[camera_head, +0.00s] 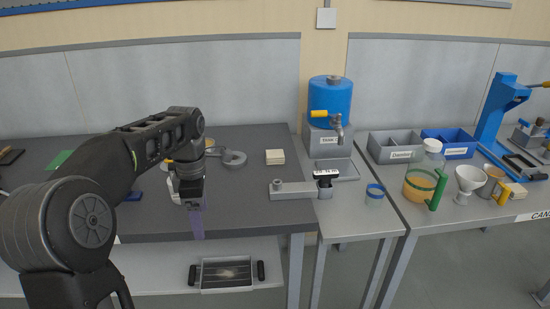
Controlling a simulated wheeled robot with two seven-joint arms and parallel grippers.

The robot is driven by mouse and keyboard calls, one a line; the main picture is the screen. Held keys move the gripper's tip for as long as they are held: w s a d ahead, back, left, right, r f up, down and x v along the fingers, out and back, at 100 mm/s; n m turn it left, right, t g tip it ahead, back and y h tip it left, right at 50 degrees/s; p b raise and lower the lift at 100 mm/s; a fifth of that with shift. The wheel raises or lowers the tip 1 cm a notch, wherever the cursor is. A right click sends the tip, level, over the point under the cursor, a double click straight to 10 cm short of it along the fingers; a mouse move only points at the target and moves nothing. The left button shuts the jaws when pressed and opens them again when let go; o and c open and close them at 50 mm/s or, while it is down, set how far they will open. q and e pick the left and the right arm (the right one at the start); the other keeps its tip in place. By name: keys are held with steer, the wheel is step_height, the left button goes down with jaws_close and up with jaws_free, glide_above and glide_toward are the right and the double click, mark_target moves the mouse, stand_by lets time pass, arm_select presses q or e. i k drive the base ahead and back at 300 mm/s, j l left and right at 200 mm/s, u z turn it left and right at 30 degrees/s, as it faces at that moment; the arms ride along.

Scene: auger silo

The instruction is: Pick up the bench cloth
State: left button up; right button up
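A purple strip, which looks like the bench cloth (198,225), hangs down at the front edge of the dark bench. Its upper part is hidden behind or under my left gripper. My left gripper (189,200) points down right at the cloth, over the front edge of the bench. Its fingertips are small and dark here, so I cannot tell whether they are shut on the cloth or only beside it. My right gripper is not in view.
The dark bench (245,204) is mostly clear right of my arm. A grey wrench-like tool (233,158), a cream stack (275,157) and a grey bracket (293,190) lie on it. A tray (227,273) sits on the shelf below. A blue tank (330,98) stands right.

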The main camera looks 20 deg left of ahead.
mark_target(273, 157)
steer(key=i, duration=1.5)
